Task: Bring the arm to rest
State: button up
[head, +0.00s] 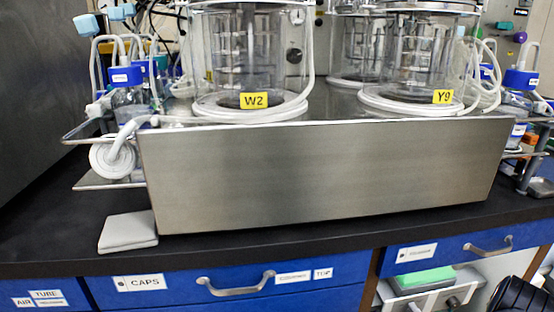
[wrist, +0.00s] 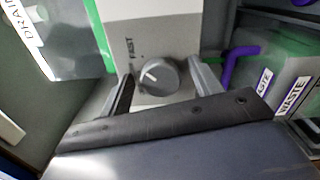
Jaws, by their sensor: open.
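In the wrist view my gripper (wrist: 162,70) is open, with one dark finger on each side of a grey round knob (wrist: 160,77). The knob sits on a light grey box (wrist: 180,28) marked FAST. I cannot tell whether the fingers touch the knob; no grip on it shows. In the head view a dark part, likely of my arm, shows at the bottom right corner, in front of the open cabinet space. The gripper's fingers cannot be made out there.
Containers labelled WASTE (wrist: 285,85) and a purple tube (wrist: 238,60) are close on the right in the wrist view. A DRAIN label (wrist: 28,28) is at left. In the head view, blue drawers (head: 215,290) and the dark counter edge (head: 270,245) border the cabinet opening.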

jog(key=shift+s, duration=0.1)
jog(key=s+p, duration=0.2)
jog(key=s, duration=0.9)
jog(key=w+n, duration=0.9)
jog(key=n, duration=0.9)
jog(key=shift+w+b, duration=0.3)
dwell(0.7)
jog(key=shift+a+r, duration=0.1)
jog(key=shift+a, duration=0.05)
